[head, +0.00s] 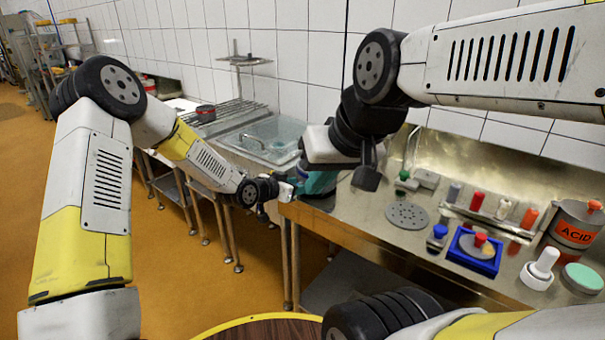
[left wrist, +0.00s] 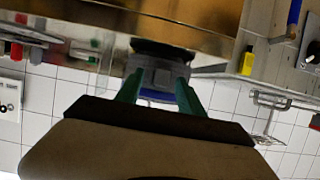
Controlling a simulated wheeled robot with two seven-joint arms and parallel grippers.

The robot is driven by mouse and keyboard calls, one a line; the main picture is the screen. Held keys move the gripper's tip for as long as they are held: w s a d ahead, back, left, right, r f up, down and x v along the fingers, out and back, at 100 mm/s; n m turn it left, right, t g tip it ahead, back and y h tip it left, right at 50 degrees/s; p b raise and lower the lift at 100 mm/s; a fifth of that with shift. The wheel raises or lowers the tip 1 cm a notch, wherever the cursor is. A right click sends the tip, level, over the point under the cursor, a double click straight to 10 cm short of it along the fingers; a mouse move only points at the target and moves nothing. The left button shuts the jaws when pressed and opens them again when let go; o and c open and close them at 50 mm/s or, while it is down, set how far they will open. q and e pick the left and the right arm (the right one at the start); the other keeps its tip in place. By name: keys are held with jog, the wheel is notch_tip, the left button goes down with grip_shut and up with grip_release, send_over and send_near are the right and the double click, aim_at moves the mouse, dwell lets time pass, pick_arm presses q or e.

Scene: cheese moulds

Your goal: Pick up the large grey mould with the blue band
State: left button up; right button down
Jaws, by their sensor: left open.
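The grey mould (left wrist: 160,72) shows in the left wrist view, with a strip of its blue band (left wrist: 158,95) low between the green fingers. My left gripper (left wrist: 156,92) is open, with one finger on each side of the mould; I cannot tell whether they touch it. In the head view my left gripper (head: 318,183) is at the left end of the steel table, its green fingers partly hidden by my right arm.
The steel table (head: 345,222) holds a perforated disc (head: 406,215), a blue tray (head: 470,264), an orange-labelled ACID bucket (head: 572,232), a white stamp-like piece (head: 540,270) and several small coloured pieces. A clear basin (head: 265,143) stands further left. A tiled wall is behind.

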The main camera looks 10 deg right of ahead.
pick_arm(q)
jog(key=shift+w+d, duration=0.1)
jog(key=shift+c, duration=0.3)
grip_shut()
dwell(1.1)
